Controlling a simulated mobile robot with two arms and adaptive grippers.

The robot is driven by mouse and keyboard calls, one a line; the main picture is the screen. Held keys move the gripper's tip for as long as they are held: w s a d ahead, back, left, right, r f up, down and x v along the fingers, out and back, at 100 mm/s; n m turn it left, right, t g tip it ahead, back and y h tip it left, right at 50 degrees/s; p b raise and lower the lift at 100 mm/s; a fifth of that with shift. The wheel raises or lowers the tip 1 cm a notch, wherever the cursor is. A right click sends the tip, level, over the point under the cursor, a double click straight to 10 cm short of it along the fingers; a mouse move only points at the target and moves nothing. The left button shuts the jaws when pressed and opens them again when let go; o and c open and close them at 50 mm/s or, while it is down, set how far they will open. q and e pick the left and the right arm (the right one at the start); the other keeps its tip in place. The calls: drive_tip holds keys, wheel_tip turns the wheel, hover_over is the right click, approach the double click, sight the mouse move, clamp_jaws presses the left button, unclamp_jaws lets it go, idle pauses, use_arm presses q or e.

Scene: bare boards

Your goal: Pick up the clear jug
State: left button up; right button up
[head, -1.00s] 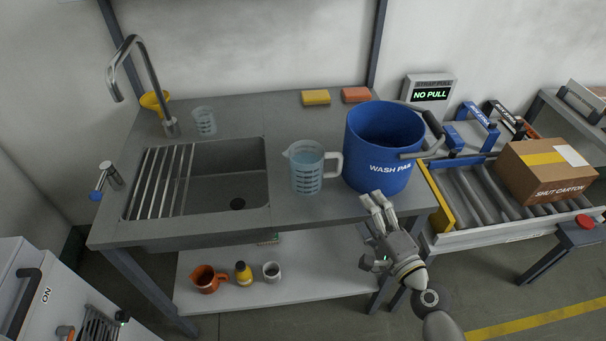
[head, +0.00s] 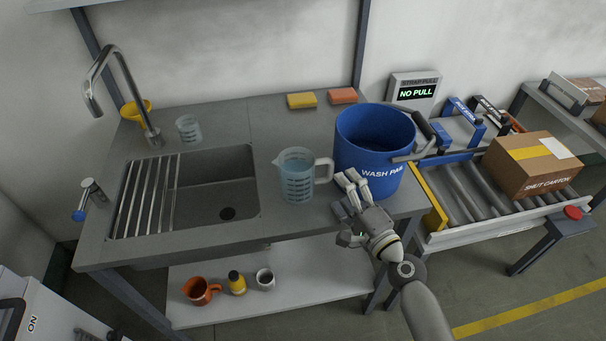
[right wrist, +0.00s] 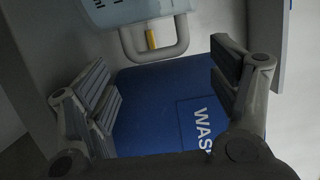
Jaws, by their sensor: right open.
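The clear jug (head: 297,178), with dark measuring marks and a pale handle on its right side, stands upright on the counter between the sink and the blue wash pail (head: 372,150). My right gripper (head: 346,190) is open and empty, in front of the pail and to the right of the jug's handle. In the right wrist view the jug (right wrist: 140,8) shows at the top, its handle (right wrist: 160,52) hanging beyond the open fingers (right wrist: 160,85), apart from them. The blue pail (right wrist: 155,110) fills the space behind the fingers. My left gripper is not in view.
A sink (head: 215,190) with a rack and a tall tap (head: 120,85) lies left of the jug. A small clear beaker (head: 189,129) stands behind the sink. Two sponges lie at the back. The lower shelf (head: 310,285) holds an orange jug, a yellow bottle and a mug.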

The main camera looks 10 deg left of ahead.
sight(329, 171)
drive_tip(key=x, duration=0.7)
drive_tip(key=shift+w+a, duration=0.2)
drive_tip(key=shift+w, duration=0.05)
drive_tip(key=shift+d, duration=0.1)
drive_tip(key=c, duration=1.2)
drive_tip(key=shift+r, duration=0.1)
drive_tip(key=shift+c, duration=0.7)
